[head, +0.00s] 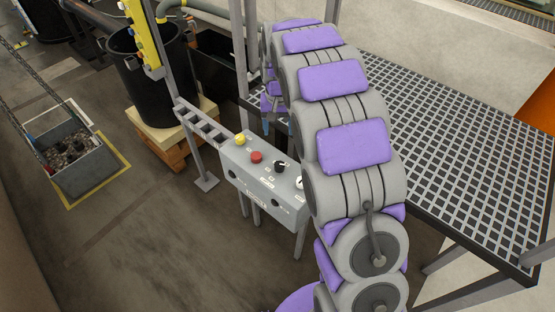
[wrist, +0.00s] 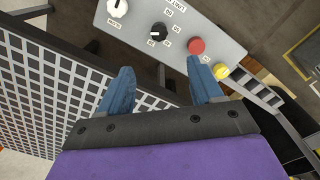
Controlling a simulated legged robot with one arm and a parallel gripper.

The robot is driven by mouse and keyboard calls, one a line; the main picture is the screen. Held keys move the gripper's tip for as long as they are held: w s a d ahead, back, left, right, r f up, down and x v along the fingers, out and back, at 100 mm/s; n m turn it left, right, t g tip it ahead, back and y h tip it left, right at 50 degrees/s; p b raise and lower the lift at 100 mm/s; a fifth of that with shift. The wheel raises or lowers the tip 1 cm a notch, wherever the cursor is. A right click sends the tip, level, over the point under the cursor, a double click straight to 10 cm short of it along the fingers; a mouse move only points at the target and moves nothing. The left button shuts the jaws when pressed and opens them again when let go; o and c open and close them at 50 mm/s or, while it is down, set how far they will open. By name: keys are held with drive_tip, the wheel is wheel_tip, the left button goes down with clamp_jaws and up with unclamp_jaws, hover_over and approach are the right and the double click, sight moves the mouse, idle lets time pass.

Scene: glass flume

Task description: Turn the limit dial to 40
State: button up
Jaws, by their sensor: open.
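The black dial (head: 279,166) sits on the sloped face of a grey control box (head: 236,170). In the wrist view the black dial (wrist: 158,32) has a small white mark toward the lower left and small numbered labels around it, upside down and hard to read. A white dial (wrist: 117,8) is left of it there; its edge (head: 299,183) shows beside my arm in the head view. My gripper (wrist: 158,66) is open and empty, its blue fingers apart below the black dial in the picture. In the head view my gripper (head: 278,126) is above and behind the box.
A red button (wrist: 197,46) and a yellow button (wrist: 220,71) sit beside the black dial. A grated platform (head: 460,140) is at the right. A black barrel (head: 155,75) on a wooden pallet and a grey bin (head: 82,168) stand left. The floor before the box is clear.

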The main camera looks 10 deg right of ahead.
sight(280, 163)
drive_tip(key=f+b, duration=0.1)
drive_tip(key=f, duration=0.5)
drive_tip(key=f+b, duration=0.1)
drive_tip(key=f, duration=0.5)
drive_tip(key=w+f+b, duration=0.1)
drive_tip(key=f, duration=0.5)
drive_tip(key=shift+d+b, duration=0.35)
drive_tip(key=shift+a, duration=0.1)
drive_tip(key=c, duration=1)
drive_tip(key=shift+r, duration=0.1)
drive_tip(key=shift+c, duration=0.2)
